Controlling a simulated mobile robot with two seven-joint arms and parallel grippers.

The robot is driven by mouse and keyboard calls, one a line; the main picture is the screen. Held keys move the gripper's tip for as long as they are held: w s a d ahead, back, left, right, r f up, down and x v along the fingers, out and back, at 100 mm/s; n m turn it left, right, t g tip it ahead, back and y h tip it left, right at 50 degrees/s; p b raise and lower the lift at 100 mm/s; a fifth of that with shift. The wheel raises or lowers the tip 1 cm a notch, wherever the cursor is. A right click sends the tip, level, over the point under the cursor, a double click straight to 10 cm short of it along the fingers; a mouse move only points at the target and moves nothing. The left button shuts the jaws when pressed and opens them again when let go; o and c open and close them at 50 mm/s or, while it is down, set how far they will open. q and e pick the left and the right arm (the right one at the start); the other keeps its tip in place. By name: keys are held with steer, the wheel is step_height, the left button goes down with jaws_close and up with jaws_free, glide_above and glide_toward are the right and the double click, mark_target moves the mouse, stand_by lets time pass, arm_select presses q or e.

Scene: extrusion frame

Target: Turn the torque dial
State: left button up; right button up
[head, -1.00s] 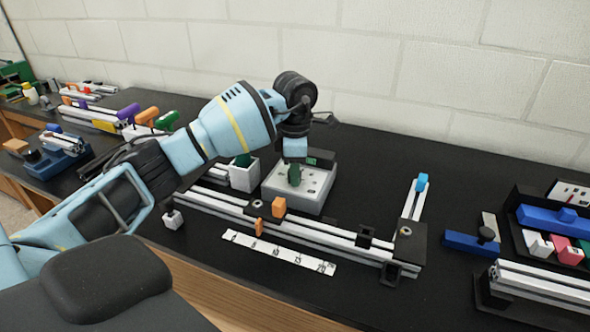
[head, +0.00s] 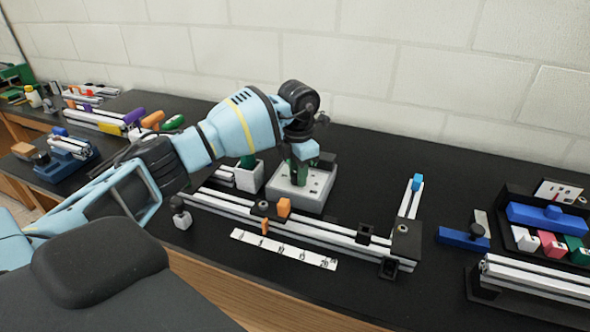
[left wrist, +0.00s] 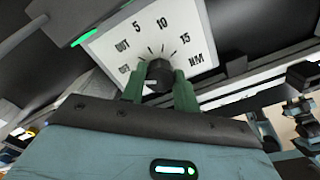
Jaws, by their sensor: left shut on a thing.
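The torque dial (left wrist: 158,74) is a small dark knob on a white plate (left wrist: 190,35) printed with OUT, OFF, 5, 10, 15 and NM in the left wrist view. In the head view the plate is the top of a light grey box (head: 313,192) near the middle of the bench. My left gripper (head: 299,178) points down onto this box. In the left wrist view its two green fingers are shut on the knob, one on each side. Which mark the knob points at is too small to tell. My right gripper is not in view.
A white holder (head: 250,178) with a green-handled tool stands just left of the box. A long aluminium rail (head: 320,237) with an orange block (head: 284,207) lies in front. A white ruler (head: 283,250) lies nearer.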

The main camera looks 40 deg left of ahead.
arm_select(q)
steer(key=shift+n+p, duration=0.3)
steer(key=shift+n, duration=0.5)
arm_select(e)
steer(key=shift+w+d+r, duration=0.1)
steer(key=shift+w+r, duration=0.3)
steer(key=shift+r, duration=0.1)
arm_select(q)
steer(key=o, duration=1)
steer(key=shift+r, duration=3.9)
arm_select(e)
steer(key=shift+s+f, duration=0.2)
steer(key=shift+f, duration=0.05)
